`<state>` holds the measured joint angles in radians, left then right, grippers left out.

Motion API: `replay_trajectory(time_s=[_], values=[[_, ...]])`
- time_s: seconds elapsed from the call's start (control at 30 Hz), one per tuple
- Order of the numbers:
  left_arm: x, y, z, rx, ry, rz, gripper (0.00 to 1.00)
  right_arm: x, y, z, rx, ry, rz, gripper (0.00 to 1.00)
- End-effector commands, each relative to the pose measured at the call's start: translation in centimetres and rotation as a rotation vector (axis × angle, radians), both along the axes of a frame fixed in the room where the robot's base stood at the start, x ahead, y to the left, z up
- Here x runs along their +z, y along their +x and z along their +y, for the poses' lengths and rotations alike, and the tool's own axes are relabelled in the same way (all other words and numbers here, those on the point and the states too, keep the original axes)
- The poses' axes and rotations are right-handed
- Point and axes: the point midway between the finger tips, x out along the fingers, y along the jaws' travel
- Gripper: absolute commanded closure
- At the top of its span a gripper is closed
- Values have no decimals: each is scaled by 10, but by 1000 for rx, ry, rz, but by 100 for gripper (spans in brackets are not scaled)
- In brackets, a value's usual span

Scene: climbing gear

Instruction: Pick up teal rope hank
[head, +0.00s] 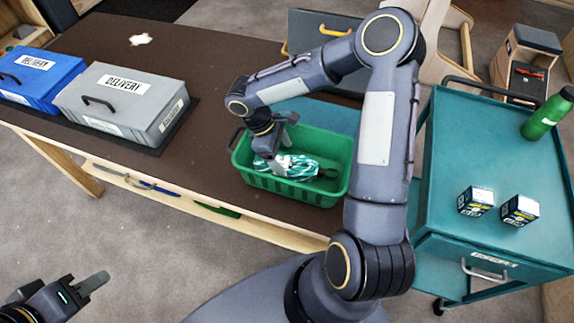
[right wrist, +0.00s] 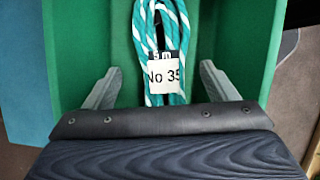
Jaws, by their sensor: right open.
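The teal and white rope hank (head: 297,166) lies inside the green basket (head: 327,201) on the brown table. In the right wrist view the hank (right wrist: 146,30) runs lengthwise, with a white tag (right wrist: 165,75) reading "No 35". My right gripper (head: 272,163) reaches down into the basket at the hank. In the right wrist view its two fingers (right wrist: 160,88) are spread, one on each side of the hank, with gaps between. My left gripper (head: 92,292) is at the lower left, away from the table; only part of it shows, and its opening is unclear.
A grey delivery box (head: 146,112) and a blue delivery box (head: 35,77) stand on the table at the left. A teal cart (head: 475,150) at the right carries two small boxes (head: 497,207) and a green bottle (head: 548,115). The basket walls surround my right gripper.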

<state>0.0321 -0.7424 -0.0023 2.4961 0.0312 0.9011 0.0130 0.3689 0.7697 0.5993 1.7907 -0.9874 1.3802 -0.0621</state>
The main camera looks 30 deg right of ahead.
Motion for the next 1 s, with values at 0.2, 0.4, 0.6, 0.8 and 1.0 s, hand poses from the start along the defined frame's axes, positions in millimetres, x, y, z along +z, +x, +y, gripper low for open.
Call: replay_trajectory(time_s=[0.2, 0.4, 0.6, 0.8, 1.0], values=[[12, 0, 0, 0, 0, 0, 66, -30, -10, -5, -1, 3, 5, 21], [13, 0, 0, 0, 0, 0, 66, -45, -13, -9, -1, 1, 0, 21], [12, 0, 0, 0, 0, 0, 66, -45, -13, -10, -1, 0, -1, 21], [12, 0, 0, 0, 0, 0, 66, -45, -13, -10, -1, 0, -1, 47], [12, 0, 0, 0, 0, 0, 66, -45, -13, -10, -1, 0, -1, 73]])
